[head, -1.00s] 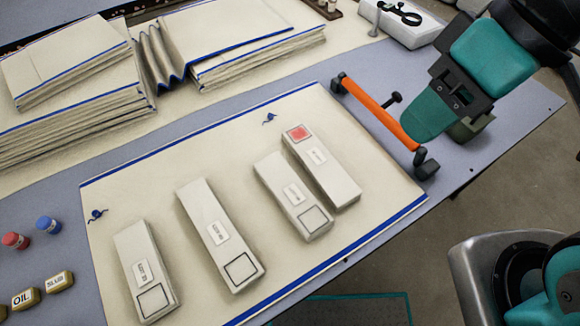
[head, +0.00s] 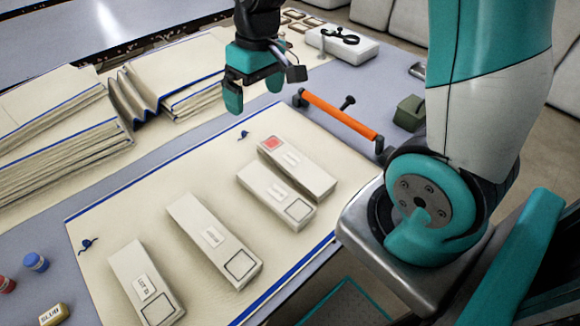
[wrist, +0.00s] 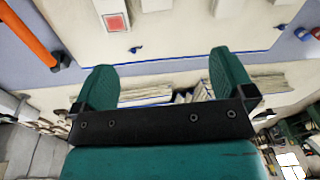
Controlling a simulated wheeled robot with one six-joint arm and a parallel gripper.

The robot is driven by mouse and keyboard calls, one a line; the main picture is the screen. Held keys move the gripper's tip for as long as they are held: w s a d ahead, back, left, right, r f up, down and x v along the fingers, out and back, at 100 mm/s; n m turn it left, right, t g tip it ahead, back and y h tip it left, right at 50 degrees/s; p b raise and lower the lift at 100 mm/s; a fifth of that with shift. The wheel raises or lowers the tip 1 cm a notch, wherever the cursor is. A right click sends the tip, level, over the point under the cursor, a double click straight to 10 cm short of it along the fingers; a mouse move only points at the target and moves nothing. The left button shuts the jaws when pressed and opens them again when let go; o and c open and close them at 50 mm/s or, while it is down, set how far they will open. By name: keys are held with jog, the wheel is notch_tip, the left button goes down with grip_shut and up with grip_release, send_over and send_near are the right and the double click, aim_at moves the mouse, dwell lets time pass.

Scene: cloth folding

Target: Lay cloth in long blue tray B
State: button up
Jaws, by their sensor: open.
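A cream cloth (head: 160,205) with blue edge stripes lies flat on the grey table; it also shows in the wrist view (wrist: 180,40). Several long white blocks rest on it, one with a red square (head: 272,143). Folded cream cloth is stacked at the back left (head: 60,145), with a pleated piece (head: 135,97) beside it. My gripper (head: 252,92) is open and empty, above the cloth's far edge. In the wrist view its two fingers (wrist: 165,85) stand wide apart with nothing between them. I cannot make out a long blue tray marked B.
An orange bar (head: 338,115) with black ends lies right of the cloth, near a dark green block (head: 409,113). A white box (head: 345,43) with a black tool stands at the back. Small blue-capped (head: 36,262) and labelled (head: 53,314) items sit at the front left.

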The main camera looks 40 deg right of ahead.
jog(key=w+d+f+m+h, duration=0.1)
jog(key=w+d+f+m, duration=0.1)
jog(key=w+d+f, duration=0.35)
send_over(281, 150)
jog(key=shift+g, duration=0.3)
jog(key=f, duration=1.1)
jog(key=shift+a+f, duration=0.2)
jog(key=shift+f, duration=0.1)
jog(key=shift+d+f, duration=0.15)
jog(key=shift+f, duration=2.9)
jog(key=shift+c, duration=0.5)
jog(key=c, duration=1)
jog(key=shift+r, duration=0.1)
